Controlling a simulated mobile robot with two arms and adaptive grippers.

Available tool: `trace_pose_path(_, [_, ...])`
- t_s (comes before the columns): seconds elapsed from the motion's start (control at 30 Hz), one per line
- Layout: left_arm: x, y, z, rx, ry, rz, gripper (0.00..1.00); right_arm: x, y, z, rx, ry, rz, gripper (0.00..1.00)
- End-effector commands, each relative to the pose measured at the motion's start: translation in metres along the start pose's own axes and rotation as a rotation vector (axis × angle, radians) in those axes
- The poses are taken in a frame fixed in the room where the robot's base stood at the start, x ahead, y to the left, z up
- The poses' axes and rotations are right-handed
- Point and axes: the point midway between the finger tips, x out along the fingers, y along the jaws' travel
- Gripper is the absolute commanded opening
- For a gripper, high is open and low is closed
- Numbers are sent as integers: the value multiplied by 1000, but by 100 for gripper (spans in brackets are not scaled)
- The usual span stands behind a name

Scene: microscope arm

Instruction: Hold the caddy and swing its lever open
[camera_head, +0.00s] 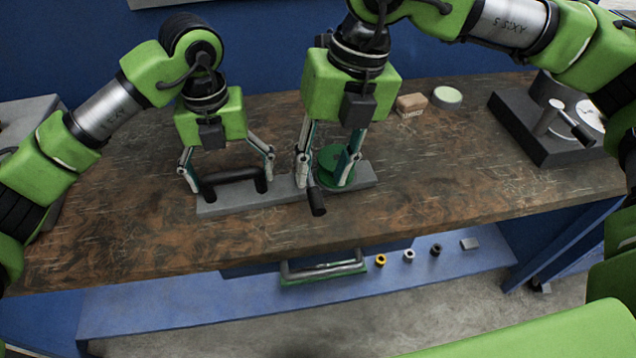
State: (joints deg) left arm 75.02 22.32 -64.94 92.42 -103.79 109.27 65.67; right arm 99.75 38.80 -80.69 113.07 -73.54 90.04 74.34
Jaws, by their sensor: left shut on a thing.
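The caddy is a flat grey base (228,206) on the wooden table, with a black handle (232,177) on its left part. A green disc (330,160) sits on its right part, with a lever that ends in a black grip (317,202) pointing toward the front. My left gripper (230,180) is above the handle, its fingers at the handle's two ends, shut on it. My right gripper (326,178) points down over the disc, its fingers apart on either side. Its left finger is close to the lever; whether they touch is unclear. The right gripper hides part of the disc.
A wooden block (411,104) and a round pale green-topped item (447,97) lie behind on the table. A dark device with a lever (545,125) stands at the right. The table's front left is clear.

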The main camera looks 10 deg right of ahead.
Motion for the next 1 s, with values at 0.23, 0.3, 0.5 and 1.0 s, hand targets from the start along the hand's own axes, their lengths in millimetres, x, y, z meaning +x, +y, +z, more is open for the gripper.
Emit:
trace_pose_path(0.23, [-2, 0, 1, -1, -3, -2, 30, -49, 0, 1, 0, -1, 2, 33])
trace_pose_path(0.3, [-2, 0, 1, -1, -3, -2, 30, -57, 0, 1, -1, -1, 1, 33])
trace_pose_path(0.5, [-2, 0, 1, -1, -3, -2, 30, -67, 0, 0, -1, 2, 0, 33])
trace_pose_path(1.0, [-1, 0, 0, 0, -2, -1, 100, -67, 0, 0, -1, 2, 0, 33])
